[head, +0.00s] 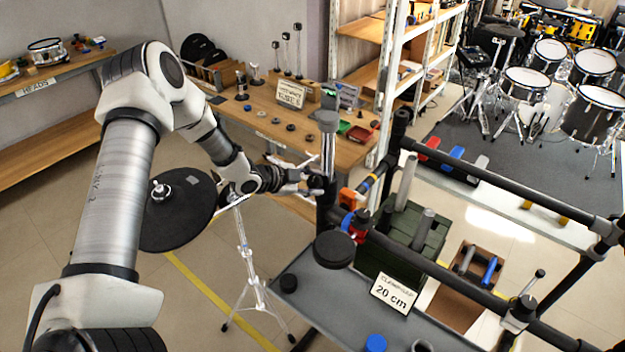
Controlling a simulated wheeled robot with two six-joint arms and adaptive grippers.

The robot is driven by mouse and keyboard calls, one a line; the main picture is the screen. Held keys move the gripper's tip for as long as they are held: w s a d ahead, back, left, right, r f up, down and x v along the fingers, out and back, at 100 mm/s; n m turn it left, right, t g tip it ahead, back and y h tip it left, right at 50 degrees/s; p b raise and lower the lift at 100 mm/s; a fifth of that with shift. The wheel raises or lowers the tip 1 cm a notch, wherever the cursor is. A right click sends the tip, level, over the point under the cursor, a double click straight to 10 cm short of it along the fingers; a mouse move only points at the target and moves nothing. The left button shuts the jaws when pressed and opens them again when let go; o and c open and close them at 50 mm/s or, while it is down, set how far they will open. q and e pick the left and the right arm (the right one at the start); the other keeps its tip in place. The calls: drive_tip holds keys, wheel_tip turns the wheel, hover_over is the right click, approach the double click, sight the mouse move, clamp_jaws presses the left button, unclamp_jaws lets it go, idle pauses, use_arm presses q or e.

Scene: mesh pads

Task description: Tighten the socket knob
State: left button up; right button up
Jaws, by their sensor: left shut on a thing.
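My left gripper (304,184) reaches in from the left and is shut at a small dark knob (318,183) on the upright post of the black rack (327,205). The fingers cover part of the knob, so its exact shape and how far it is turned cannot be told. A chrome rod with a grey top (328,122) rises above the post. A red and blue clamp (355,222) sits on the rack just right of the post. My right gripper is not in view.
A black round pad (334,249) is below the gripper. A large black disc (178,212) on a chrome stand is close beside my left arm. A grey tray (330,298) with a "20 cm" sign (393,293) and a green crate (405,235) are below the rack bar (440,268).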

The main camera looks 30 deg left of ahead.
use_arm(q)
drive_tip(key=shift+r+m, duration=0.1)
drive_tip(key=shift+m, duration=0.5)
drive_tip(key=o, duration=1.1)
drive_tip(key=shift+c, duration=0.2)
drive_tip(key=shift+o, duration=0.5)
drive_tip(key=shift+w+d+h, duration=0.1)
drive_tip(key=shift+h, duration=0.2)
